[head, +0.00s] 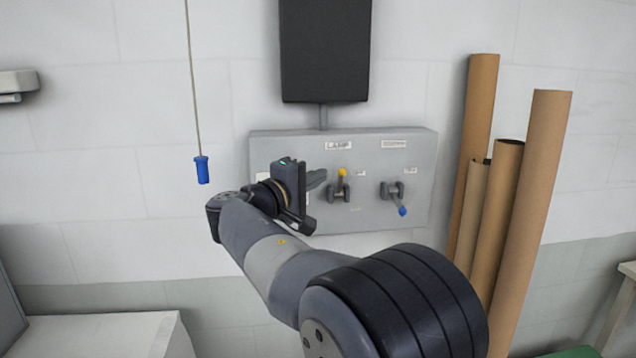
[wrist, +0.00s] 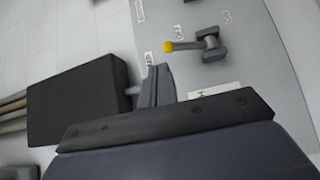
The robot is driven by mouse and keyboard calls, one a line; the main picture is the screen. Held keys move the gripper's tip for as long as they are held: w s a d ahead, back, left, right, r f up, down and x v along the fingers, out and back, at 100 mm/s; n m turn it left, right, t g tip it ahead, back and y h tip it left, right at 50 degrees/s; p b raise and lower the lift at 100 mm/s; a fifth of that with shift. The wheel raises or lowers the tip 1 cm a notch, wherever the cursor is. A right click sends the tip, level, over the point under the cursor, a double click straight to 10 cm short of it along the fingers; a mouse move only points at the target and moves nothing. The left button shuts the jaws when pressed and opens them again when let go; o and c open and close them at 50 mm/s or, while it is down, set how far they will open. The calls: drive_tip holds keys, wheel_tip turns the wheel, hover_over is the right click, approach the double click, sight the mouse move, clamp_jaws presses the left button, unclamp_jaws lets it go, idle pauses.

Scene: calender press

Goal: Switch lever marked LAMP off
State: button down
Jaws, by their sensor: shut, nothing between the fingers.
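The lever under the LAMP label (head: 338,146) has a yellow knob (head: 342,172) and points up from its dark mount on the grey panel (head: 268,145). In the wrist view the yellow-knobbed lever (wrist: 186,45) shows rotated, its knob toward picture left. My gripper (head: 318,178) is shut and empty, just left of the yellow knob in the head view. In the wrist view its fingertips (wrist: 158,72) are close to the knob, with a visible gap. My wrist hides the panel's left part in the head view.
A second lever with a blue knob (head: 403,211) points down at the right of the panel. A blue pull handle (head: 202,170) hangs on a cord at left. Tall cardboard tubes (head: 530,185) stand at right.

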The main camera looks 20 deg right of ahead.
drive_tip(key=r+b+v, duration=0.1)
drive_tip(key=b+v, duration=0.1)
drive_tip(key=v, duration=0.6)
drive_tip(key=shift+a+r, duration=0.2)
drive_tip(key=shift+a, duration=0.2)
drive_tip(key=shift+s, duration=0.15)
